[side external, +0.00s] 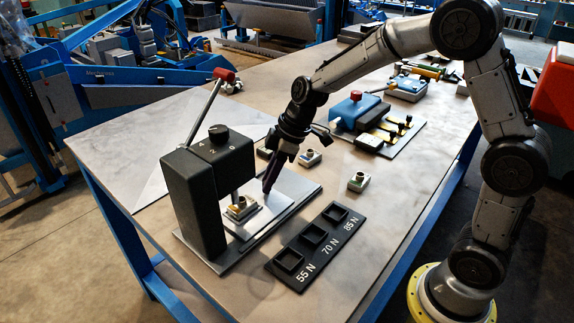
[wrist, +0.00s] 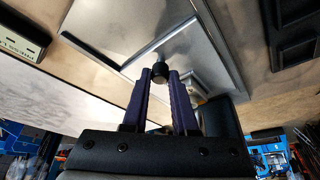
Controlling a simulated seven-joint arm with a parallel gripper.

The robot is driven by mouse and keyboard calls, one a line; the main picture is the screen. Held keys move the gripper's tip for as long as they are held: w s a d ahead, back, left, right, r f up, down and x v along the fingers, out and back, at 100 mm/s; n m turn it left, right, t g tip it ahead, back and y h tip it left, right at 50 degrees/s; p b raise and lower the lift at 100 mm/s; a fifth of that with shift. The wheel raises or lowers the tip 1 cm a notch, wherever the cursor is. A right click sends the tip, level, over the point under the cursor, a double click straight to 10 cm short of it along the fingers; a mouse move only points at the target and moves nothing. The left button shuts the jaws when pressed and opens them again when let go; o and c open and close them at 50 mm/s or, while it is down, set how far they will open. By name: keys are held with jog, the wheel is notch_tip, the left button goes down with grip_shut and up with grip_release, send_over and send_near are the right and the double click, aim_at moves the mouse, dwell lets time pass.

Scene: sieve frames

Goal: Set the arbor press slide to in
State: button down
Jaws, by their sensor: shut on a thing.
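The arbor press (side external: 195,195) is a black upright body with a dial (side external: 218,134) on top and a red-tipped lever (side external: 224,75). Its slide is a light grey plate (side external: 262,216) on a base plate, and it also shows in the wrist view (wrist: 185,50). A small tan-and-white part (side external: 241,207) sits on the plate, at or close under the ram. My gripper (side external: 267,188) points down at the plate's far right side. In the wrist view its purple fingers (wrist: 160,76) are shut on a small black knob (wrist: 158,69). The fingers hide part of the knob.
A black three-pocket tray (side external: 316,243) marked 55 N, 70 N and 85 N lies right of the press. Small parts (side external: 358,181) (side external: 310,158) stand behind it. A blue device (side external: 354,110) and a rack of yellow-handled pieces (side external: 392,130) stand further back.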

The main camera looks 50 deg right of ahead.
jog(key=shift+a+r, duration=0.1)
jog(key=shift+a, duration=1.05)
jog(key=c, duration=0.7)
grip_release()
jog(key=shift+s+d+r, duration=0.1)
jog(key=shift+d+r, duration=0.05)
jog(key=shift+r, duration=0.15)
jog(key=v, duration=1.3)
